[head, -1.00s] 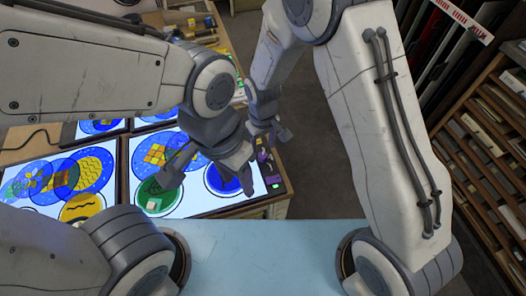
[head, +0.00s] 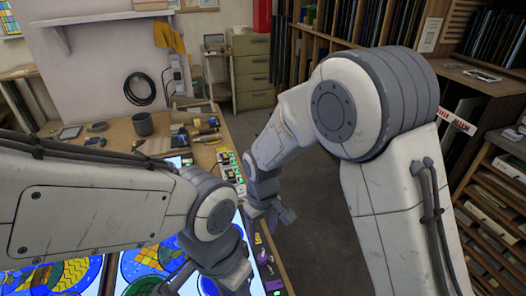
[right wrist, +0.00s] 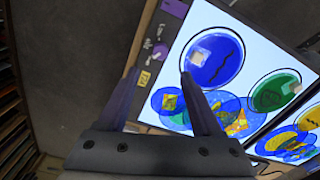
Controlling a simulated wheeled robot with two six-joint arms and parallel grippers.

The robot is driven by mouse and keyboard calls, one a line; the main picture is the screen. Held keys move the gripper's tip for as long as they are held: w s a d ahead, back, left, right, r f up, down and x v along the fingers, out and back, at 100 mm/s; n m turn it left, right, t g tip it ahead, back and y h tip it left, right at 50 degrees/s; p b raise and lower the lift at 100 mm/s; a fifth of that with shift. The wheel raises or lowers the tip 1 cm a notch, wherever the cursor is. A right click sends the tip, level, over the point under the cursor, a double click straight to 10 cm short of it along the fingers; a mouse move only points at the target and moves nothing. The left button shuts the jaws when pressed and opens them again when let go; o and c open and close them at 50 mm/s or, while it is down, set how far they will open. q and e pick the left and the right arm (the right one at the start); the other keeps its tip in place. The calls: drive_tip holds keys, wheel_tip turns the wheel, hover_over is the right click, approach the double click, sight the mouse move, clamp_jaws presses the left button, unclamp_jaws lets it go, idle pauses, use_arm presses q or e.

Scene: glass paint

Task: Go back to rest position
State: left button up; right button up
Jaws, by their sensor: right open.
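My right arm comes in from the right in the head view, and its gripper (head: 280,213) hangs by the bench's right end. In the right wrist view the right gripper (right wrist: 160,74) has its two fingers wide apart with nothing between them. My left gripper (head: 225,280) is at the bottom of the head view, over the lit panel, partly cut off and seen from behind, so its jaws do not show clearly. The lit panel (right wrist: 239,37) bears a blue disc (right wrist: 215,60), a green disc (right wrist: 275,92) and overlapping blue and yellow discs (right wrist: 183,108).
The wooden bench (head: 117,128) carries a dark cup (head: 143,124), tools and a strip with green lights (head: 230,166). A drawer cabinet (head: 251,72) stands at the back. Shelving (head: 505,195) lines the right. Bare floor (head: 318,215) lies between.

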drive_tip(key=s+d+r, duration=0.1)
drive_tip(key=s+r, duration=0.2)
drive_tip(key=s, duration=0.3)
drive_tip(key=s+d+r, duration=0.2)
drive_tip(key=s+r, duration=0.2)
drive_tip(key=s, duration=0.3)
drive_tip(key=s+d+r+y, duration=0.1)
drive_tip(key=s+d+r, duration=0.1)
drive_tip(key=s, duration=0.5)
drive_tip(key=shift+s+r, duration=0.25)
drive_tip(key=shift+r, duration=0.65)
